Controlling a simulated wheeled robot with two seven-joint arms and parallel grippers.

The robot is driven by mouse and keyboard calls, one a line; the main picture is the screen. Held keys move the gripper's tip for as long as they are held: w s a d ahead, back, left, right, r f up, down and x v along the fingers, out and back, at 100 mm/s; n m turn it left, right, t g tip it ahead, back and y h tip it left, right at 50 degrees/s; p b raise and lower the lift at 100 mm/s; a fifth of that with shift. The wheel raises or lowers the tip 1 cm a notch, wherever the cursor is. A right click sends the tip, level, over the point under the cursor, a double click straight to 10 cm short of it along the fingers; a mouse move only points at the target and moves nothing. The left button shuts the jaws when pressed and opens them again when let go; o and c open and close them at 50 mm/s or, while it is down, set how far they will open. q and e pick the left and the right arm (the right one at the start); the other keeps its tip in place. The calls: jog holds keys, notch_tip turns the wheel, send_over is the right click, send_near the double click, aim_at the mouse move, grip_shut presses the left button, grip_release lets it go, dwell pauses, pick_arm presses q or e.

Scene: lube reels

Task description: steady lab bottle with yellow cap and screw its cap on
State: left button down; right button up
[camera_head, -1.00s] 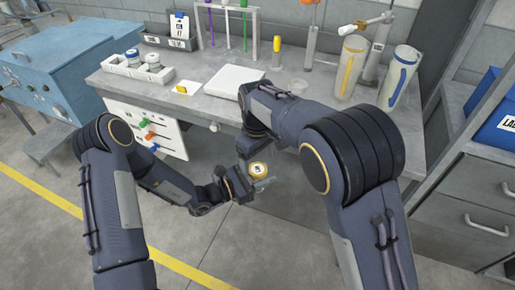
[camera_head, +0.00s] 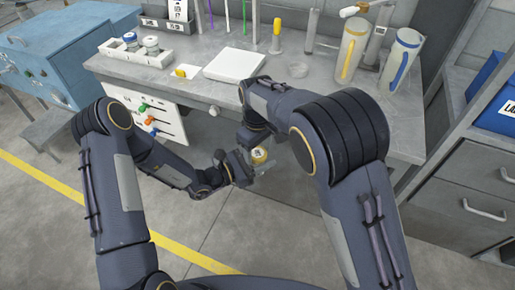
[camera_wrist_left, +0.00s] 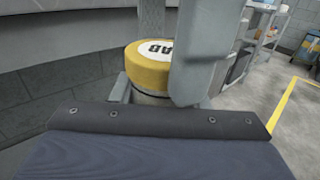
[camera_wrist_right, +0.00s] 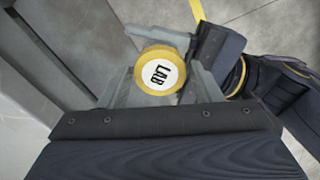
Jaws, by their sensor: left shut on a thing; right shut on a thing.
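The lab bottle's yellow cap (camera_head: 259,156) with a white "LAB" top shows between my two grippers, in front of the bench. In the left wrist view the cap (camera_wrist_left: 150,65) sits above a pale bottle neck (camera_wrist_left: 150,98), and my left gripper (camera_wrist_left: 152,92) is shut on the bottle below the cap. In the right wrist view the cap (camera_wrist_right: 160,72) lies between the fingers of my right gripper (camera_wrist_right: 158,80), which is shut on it. The bottle's body is mostly hidden by the fingers. I cannot tell how far the cap is threaded.
The grey bench (camera_head: 330,125) stands just beyond the grippers. On it are a white plate (camera_head: 235,65), a white rack (camera_head: 135,52) with jars, and two tall cylinders with yellow (camera_head: 350,52) and blue (camera_head: 400,60) marks. Open floor (camera_head: 235,225) lies below the grippers.

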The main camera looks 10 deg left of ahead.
jog(key=shift+m, duration=0.8)
jog(key=o, duration=1.1)
jog(key=shift+c, duration=0.2)
jog(key=shift+r, duration=2.25)
jog(key=shift+r, duration=0.1)
jog(key=shift+c, duration=0.3)
notch_tip(320, 180, up, 3)
jog(key=shift+r+n, duration=0.2)
jog(key=shift+n, duration=0.7)
jog(key=shift+f, duration=0.1)
